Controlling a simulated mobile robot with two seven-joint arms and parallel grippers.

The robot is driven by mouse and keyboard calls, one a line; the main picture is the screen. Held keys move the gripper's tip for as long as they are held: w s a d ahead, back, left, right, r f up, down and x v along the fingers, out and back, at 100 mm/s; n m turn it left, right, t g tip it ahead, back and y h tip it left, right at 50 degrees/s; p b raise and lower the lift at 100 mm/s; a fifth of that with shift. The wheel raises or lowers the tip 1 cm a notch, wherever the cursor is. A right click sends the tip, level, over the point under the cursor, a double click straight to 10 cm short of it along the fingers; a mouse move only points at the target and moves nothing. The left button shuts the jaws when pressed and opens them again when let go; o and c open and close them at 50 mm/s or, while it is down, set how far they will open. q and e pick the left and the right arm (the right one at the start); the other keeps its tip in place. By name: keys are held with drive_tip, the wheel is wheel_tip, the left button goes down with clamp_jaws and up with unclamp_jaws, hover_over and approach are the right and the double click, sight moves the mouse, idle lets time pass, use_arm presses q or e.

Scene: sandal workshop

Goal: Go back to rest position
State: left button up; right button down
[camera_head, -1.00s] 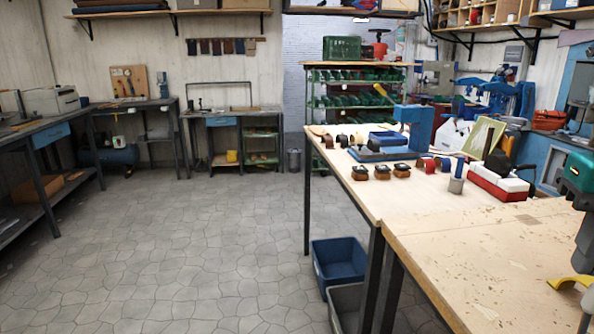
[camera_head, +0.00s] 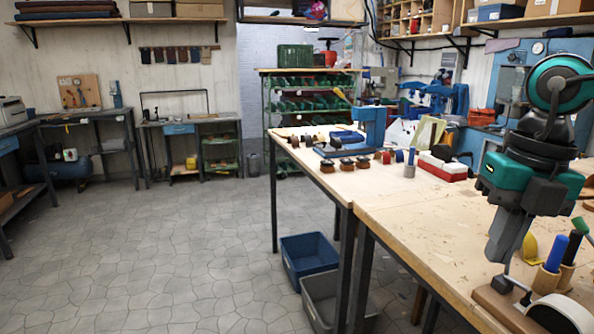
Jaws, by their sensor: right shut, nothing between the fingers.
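My right gripper (camera_head: 497,253) hangs fingers down at the right of the head view, on a teal and black wrist. Its grey fingers are shut with nothing seen between them. My left gripper is out of view.
A blue press (camera_head: 369,127) and several sandal parts stand on the farther bench. A blue bin (camera_head: 309,260) and grey bin (camera_head: 322,292) sit below. The floor at left is clear.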

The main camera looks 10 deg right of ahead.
drive_tip(key=w+a+f+m+t+y, duration=0.2)
drive_tip(key=w+a+f+t+y, duration=0.35)
drive_tip(key=a+y, duration=0.45)
drive_tip(key=w+d+f+m+t+h, duration=0.1)
drive_tip(key=w+d+m+t, duration=0.1)
drive_tip(key=w+m+t, duration=0.55)
drive_tip(key=s+d+f+m+h, duration=0.2)
drive_tip(key=s+f+m+h, duration=0.2)
drive_tip(key=f+m+h, duration=0.3)
drive_tip(key=s+d+f+m+h, duration=0.2)
drive_tip(key=s+f+m+h, duration=0.25)
drive_tip(key=f+m, duration=0.4)
drive_tip(key=s+a+f+m+g+y, duration=0.1)
drive_tip(key=s+a+f+m+g, duration=0.1)
drive_tip(key=s+a+f+g, duration=0.4)
drive_tip(key=s+a+f+m+g+y, duration=0.1)
drive_tip(key=s+a+f+m+g, duration=0.2)
drive_tip(key=s, duration=0.6)
drive_tip(key=w+a+f+n+t+y, duration=0.1)
drive_tip(key=w+a+f+t, duration=0.1)
drive_tip(key=w+f+t, duration=0.4)
drive_tip(key=shift+w+a+f, duration=0.4)
drive_tip(key=shift+w+f, duration=0.35)
drive_tip(key=shift+f, duration=1.1)
drive_tip(key=shift+d, duration=0.1)
